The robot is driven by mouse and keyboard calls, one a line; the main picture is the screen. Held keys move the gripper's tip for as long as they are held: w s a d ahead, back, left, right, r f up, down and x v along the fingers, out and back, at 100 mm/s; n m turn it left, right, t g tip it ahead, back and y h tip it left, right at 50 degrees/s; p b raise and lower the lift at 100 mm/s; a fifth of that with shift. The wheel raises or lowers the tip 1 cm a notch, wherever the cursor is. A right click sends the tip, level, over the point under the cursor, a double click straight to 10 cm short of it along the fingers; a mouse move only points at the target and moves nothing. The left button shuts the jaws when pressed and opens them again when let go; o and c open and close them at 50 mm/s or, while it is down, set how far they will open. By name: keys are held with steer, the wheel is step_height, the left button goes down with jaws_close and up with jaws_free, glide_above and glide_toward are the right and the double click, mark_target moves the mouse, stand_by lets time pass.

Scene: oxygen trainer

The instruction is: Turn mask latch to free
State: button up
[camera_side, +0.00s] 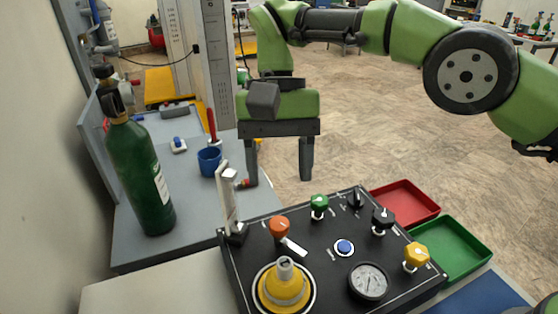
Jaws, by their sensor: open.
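My gripper (278,181) is open and empty, pointing down above the far left edge of a black control panel (325,270). Its two dark fingers are wide apart. A pale upright bracket (228,197) stands at the panel's far left corner, just left of the left finger. A yellow domed piece with a grey cap (284,286), perhaps the mask, sits in a ring at the panel's front left. An orange knob (278,227) with a pale lever (293,246) is behind it. I cannot tell which part is the mask latch; labels are too small to read.
The panel also carries a green knob (320,203), a black knob (382,218), a yellow knob (416,254), a blue button (344,247) and a gauge (368,281). A green cylinder (139,175) and blue cup (209,161) stand left. Red (405,200) and green (455,246) trays lie right.

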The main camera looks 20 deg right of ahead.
mark_target(280, 222)
steer(key=shift+r, duration=0.15)
steer(key=f+t, duration=0.1)
steer(key=f, duration=0.2)
steer(key=f+t, duration=0.1)
steer(key=f, duration=0.2)
steer(key=f+t+h, duration=0.1)
steer(key=f+t, duration=0.1)
steer(key=f, duration=0.2)
steer(key=shift+s+a, duration=0.1)
steer(key=shift+s, duration=0.1)
stand_by(0.6)
steer(key=shift+c, duration=0.2)
steer(key=c, duration=0.9)
